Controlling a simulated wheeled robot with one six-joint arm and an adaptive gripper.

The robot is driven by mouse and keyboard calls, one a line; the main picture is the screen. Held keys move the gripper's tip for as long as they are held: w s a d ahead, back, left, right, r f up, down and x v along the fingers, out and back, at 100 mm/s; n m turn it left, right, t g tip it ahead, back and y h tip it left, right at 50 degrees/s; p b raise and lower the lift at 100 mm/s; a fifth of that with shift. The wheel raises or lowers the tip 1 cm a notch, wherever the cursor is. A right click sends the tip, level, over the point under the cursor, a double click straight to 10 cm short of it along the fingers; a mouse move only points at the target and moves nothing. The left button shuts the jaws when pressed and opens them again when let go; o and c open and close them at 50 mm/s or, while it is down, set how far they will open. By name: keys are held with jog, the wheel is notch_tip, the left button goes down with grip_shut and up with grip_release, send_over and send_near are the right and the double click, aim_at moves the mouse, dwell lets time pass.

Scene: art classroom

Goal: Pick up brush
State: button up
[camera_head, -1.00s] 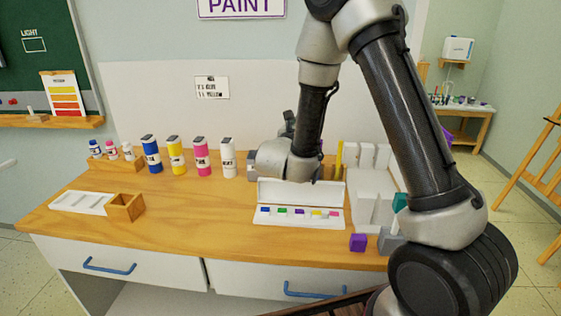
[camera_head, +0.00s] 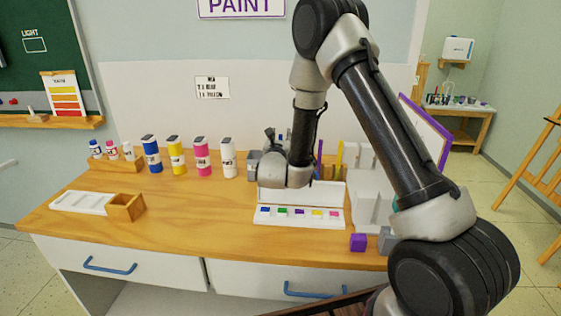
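No brush can be made out for certain. A thin yellow upright piece (camera_head: 339,157) and a thin purple upright piece (camera_head: 320,157) stand at the back of the table, right of my wrist; I cannot tell whether either is a brush. My gripper (camera_head: 269,141) is over the back of the table, behind the open paint box (camera_head: 298,217). Only a dark part of it shows beside my wrist; its fingertips are hidden, so neither its opening nor any hold can be seen. A grey block-like thing (camera_head: 253,163) is by the gripper.
Blue (camera_head: 151,155), yellow (camera_head: 176,157), pink (camera_head: 201,158) and white (camera_head: 228,160) bottles stand left of my gripper. White holders (camera_head: 372,190) stand to the right. A purple cube (camera_head: 358,242) is near the front edge. The table's left middle (camera_head: 185,205) is clear.

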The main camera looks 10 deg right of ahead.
grip_shut()
jog(key=shift+r, duration=0.1)
